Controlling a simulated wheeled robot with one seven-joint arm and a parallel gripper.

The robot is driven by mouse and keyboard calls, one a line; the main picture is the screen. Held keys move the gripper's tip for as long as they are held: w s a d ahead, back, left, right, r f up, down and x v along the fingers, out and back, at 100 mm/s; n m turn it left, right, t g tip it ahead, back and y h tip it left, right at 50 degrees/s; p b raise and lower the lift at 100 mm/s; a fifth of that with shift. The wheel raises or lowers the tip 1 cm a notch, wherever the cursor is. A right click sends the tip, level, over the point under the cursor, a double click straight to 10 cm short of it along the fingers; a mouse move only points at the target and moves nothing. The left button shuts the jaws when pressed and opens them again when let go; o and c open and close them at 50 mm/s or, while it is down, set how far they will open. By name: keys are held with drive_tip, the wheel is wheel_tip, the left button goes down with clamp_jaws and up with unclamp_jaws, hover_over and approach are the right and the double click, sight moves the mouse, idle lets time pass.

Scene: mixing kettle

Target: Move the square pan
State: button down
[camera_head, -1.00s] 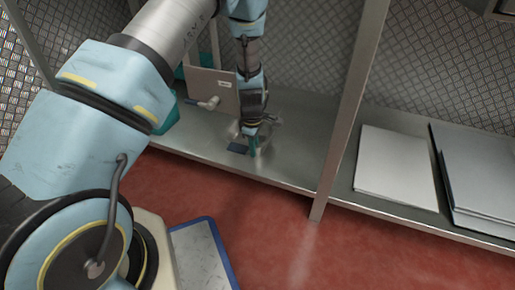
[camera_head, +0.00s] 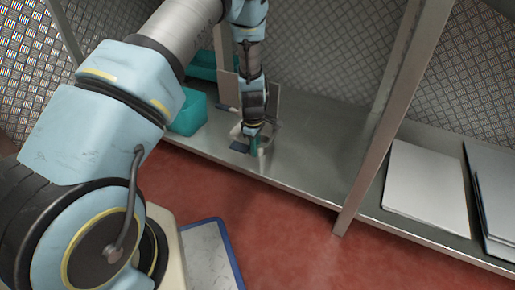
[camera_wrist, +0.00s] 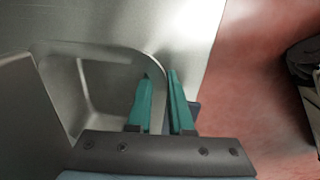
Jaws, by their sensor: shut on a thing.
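The square pan is a grey metal pan with rounded corners and a raised wall, and its inside (camera_wrist: 100,88) fills the left of the wrist view. My gripper (camera_wrist: 160,76) has its two teal fingers closed around the pan's right-hand wall. In the head view my gripper (camera_head: 255,148) points down at the front of the metal shelf (camera_head: 315,165), and the pan is mostly hidden behind it. A small dark blue piece (camera_head: 239,147) shows beside the fingers; I cannot tell what it belongs to. I cannot tell whether the pan touches the shelf.
A teal bin (camera_head: 188,115) stands left on the shelf. A grey upright panel (camera_head: 272,102) is behind my gripper. A metal post (camera_head: 385,125) separates this bay from flat light trays (camera_head: 427,187) at right. The shelf between gripper and post is clear; red floor (camera_head: 295,222) lies in front.

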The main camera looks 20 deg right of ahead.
drive_tip(key=shift+w+a, duration=0.15)
drive_tip(key=c, duration=0.7)
unclamp_jaws()
drive_tip(key=shift+c, duration=0.2)
